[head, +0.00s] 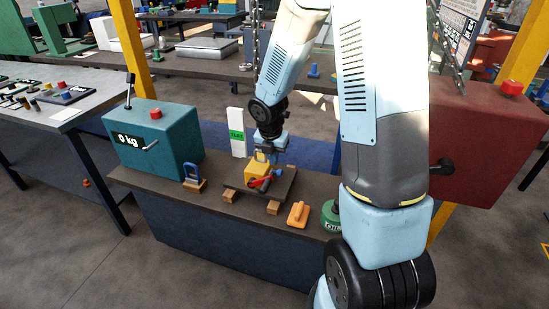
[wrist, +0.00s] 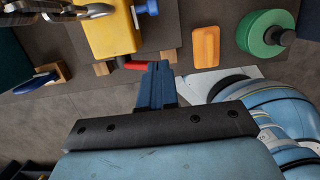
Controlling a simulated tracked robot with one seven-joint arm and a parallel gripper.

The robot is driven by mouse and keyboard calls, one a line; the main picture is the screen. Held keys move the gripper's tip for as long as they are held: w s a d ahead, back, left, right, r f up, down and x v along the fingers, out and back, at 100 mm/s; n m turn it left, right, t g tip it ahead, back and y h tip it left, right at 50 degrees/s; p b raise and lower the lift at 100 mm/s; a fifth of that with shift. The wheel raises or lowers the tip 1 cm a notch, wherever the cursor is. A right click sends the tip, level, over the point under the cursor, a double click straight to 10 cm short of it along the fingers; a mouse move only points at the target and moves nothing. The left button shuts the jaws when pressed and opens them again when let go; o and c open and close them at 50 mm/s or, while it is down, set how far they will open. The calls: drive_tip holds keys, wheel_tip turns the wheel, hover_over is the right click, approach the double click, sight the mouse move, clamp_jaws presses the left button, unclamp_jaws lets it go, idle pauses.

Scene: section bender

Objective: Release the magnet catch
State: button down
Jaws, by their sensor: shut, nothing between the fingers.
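A yellow block, apparently the magnet (head: 256,172), sits on a dark plate (head: 284,187) raised on wooden blocks. It has a yellow loop on top and a red lever (head: 262,183) low on its side. In the wrist view the yellow block (wrist: 112,30) is at the top, with a blue knob (wrist: 148,7) at its right. The red lever (wrist: 131,65) reaches to my gripper (wrist: 155,68). My gripper's fingers are shut together with nothing between them, right beside the lever's end; I cannot tell whether they touch it. In the head view my gripper is partly hidden around the magnet.
On the bench stand a teal "0 kg" box (head: 155,140), a blue shackle on a wooden base (head: 194,179), an orange block (head: 298,214) and a green weight (head: 331,217). A white post with a green label (head: 237,134) stands behind. A red cabinet (head: 480,130) is at right.

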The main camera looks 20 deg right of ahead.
drive_tip(key=f, duration=0.5)
drive_tip(key=w+d+f, duration=0.1)
drive_tip(key=f, duration=0.2)
drive_tip(key=shift+w, duration=0.1)
drive_tip(key=shift+w+d+f, duration=0.35)
drive_tip(key=shift+w+d, duration=0.25)
drive_tip(key=shift+w, duration=0.2)
drive_tip(key=shift+w+d+f, duration=0.35)
drive_tip(key=shift+w+d, duration=0.05)
drive_tip(key=shift+w, duration=0.25)
